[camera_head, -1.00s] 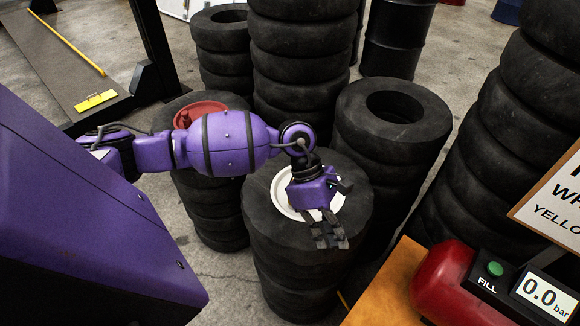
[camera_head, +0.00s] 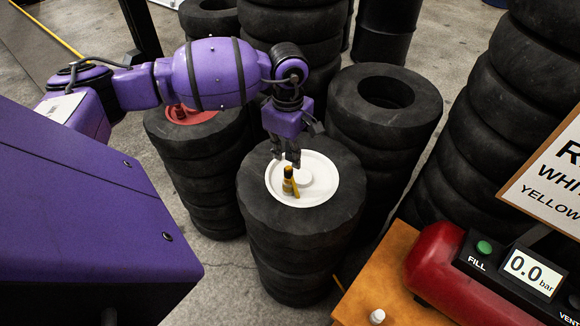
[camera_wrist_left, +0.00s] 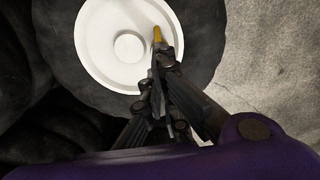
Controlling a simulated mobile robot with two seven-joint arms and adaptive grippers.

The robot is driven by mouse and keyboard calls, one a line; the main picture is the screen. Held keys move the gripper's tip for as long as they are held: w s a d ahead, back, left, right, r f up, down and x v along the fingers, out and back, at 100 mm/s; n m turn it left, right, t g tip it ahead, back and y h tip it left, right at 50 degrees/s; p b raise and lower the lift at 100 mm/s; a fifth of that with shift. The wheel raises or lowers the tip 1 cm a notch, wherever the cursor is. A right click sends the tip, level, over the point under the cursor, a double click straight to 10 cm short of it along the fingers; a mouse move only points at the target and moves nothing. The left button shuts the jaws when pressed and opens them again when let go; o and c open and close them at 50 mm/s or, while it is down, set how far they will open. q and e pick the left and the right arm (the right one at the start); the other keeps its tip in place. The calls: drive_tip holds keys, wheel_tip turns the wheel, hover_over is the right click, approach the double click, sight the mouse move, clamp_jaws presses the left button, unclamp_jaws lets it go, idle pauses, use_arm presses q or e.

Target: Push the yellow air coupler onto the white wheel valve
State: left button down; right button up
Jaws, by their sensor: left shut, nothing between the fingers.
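The yellow air coupler (camera_head: 289,182) stands on the left part of the white wheel (camera_head: 322,178), which lies in the top tyre of a stack. Its top looks dark and its lower part yellow. I cannot see the valve itself or tell how far the coupler sits on it. My left gripper (camera_head: 286,160) is shut and empty, pointing down just above and behind the coupler. In the left wrist view the fingertips (camera_wrist_left: 163,58) are close to the yellow coupler (camera_wrist_left: 157,34); contact is unclear. My right gripper is not in view.
A red wheel (camera_head: 190,113) lies on the tyre stack to the left. Taller tyre stacks (camera_head: 300,45) stand behind and at right. An orange bench (camera_head: 365,285) at front right holds a red tank (camera_head: 432,268) with a green FILL button and a 0.0 bar display.

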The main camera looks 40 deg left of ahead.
use_arm(q)
drive_tip(key=shift+f, duration=0.9)
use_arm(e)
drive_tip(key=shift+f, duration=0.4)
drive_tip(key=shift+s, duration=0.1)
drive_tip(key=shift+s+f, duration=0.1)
use_arm(q)
drive_tip(key=shift+f+b, duration=0.35)
drive_tip(key=shift+b, duration=0.1)
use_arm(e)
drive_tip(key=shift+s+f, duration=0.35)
